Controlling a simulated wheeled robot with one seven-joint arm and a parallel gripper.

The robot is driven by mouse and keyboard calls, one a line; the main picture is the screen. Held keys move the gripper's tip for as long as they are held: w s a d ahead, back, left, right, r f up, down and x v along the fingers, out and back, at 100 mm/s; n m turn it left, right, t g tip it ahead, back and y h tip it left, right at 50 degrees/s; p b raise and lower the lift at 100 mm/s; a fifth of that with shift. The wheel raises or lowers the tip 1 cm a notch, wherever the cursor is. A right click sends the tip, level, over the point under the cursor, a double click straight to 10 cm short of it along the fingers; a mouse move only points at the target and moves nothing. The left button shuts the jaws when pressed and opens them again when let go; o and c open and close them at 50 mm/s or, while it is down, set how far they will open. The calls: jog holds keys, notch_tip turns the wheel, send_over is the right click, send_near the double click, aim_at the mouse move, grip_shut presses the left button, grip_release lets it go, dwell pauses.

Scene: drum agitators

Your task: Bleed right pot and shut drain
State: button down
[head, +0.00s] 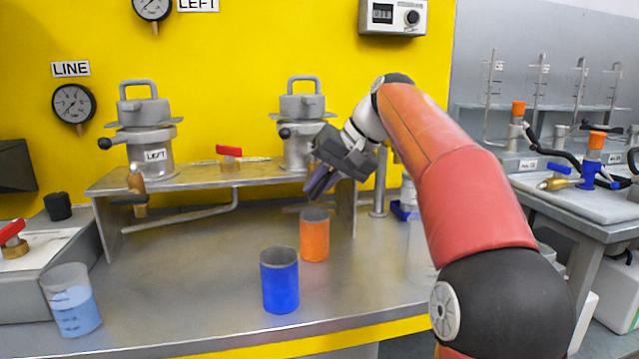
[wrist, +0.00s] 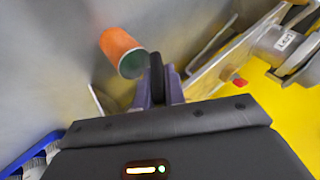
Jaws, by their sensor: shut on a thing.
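The right pot (head: 301,132) is a grey lidded vessel on the metal shelf, its lower front partly hidden by my gripper. My gripper (head: 317,187) is in front of the shelf edge below this pot. In the wrist view its purple fingers (wrist: 157,88) are shut on a dark, rounded handle-like piece (wrist: 157,66). The right pot's drain is hidden, so I cannot tell whether the drain is open. An orange cup (head: 314,238) stands on the bench just below my gripper; it also shows in the wrist view (wrist: 118,48).
The left pot (head: 150,125) stands on the shelf (head: 200,178), with a red-handled valve (head: 229,157) between the pots. A blue cup (head: 280,284) stands in front of the orange one. A beaker of blue liquid (head: 73,305) is at left.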

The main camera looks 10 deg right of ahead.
jog(key=shift+y, duration=0.3)
jog(key=y, duration=0.1)
jog(key=m+y+b, duration=0.1)
jog(key=y, duration=0.1)
jog(key=y+b, duration=0.1)
jog(key=shift+d+f+t+y, duration=0.1)
jog(key=shift+f+t+y, duration=0.2)
jog(key=shift+t, duration=0.1)
jog(key=m+y+b, duration=0.1)
jog(key=y+b, duration=0.2)
jog(key=shift+t+y, duration=0.3)
jog(key=shift+t, duration=0.1)
jog(key=shift+r+m+t+y+b, duration=0.15)
jog(key=shift+m+t+y+b, duration=0.15)
jog(key=shift+m+y+b, duration=0.45)
jog(key=c, duration=1.5)
grip_release()
jog(key=shift+o, duration=0.2)
jog(key=shift+r, duration=0.1)
